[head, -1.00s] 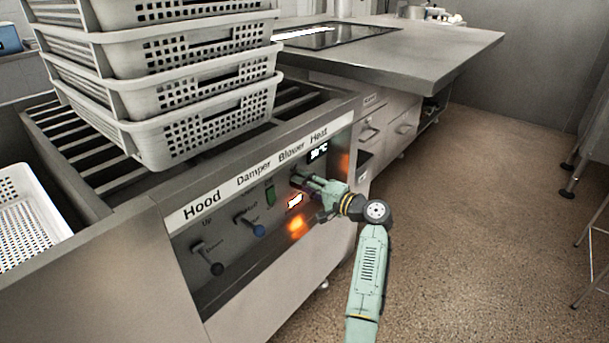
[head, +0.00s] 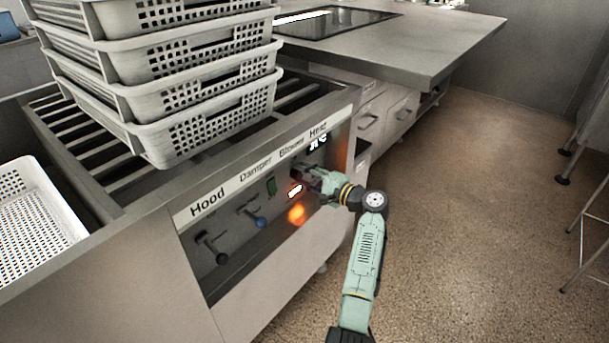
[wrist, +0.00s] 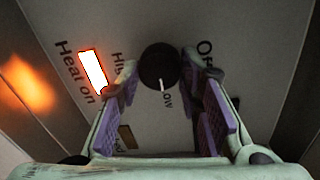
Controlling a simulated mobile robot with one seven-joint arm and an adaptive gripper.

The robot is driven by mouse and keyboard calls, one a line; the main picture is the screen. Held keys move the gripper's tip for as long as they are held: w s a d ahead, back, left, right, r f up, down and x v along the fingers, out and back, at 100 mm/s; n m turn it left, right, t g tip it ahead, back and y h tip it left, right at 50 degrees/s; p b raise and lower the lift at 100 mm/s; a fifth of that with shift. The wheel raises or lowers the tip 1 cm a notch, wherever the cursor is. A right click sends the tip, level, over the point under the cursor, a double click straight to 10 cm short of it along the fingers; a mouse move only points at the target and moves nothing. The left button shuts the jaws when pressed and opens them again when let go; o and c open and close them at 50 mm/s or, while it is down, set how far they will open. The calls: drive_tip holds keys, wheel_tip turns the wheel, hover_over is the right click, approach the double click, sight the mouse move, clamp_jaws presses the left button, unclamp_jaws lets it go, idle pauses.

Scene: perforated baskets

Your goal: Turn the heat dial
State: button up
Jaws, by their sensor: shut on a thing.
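The heat dial (wrist: 157,67) is a round black knob with a white pointer line in the wrist view. The line points down in that picture, toward the printed "Low". My gripper (wrist: 159,68) has its purple-padded fingers on both sides of the dial, with the fingertips shut on it. In the head view my gripper (head: 304,172) is at the right end of the control panel, below the "Heat" label, and it hides the dial there. A lit "Heat on" lamp (wrist: 93,72) glows left of the dial in the wrist view.
The panel also carries a green switch (head: 271,186), a blue-knobbed damper lever (head: 260,222) and a black-knobbed hood lever (head: 221,258). Stacked perforated baskets (head: 185,137) stand on the slatted top above. Another white basket (head: 30,215) is at left.

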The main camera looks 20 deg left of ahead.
drive_tip(key=o, duration=1.2)
drive_tip(key=shift+c, duration=0.2)
drive_tip(key=v, duration=1.2)
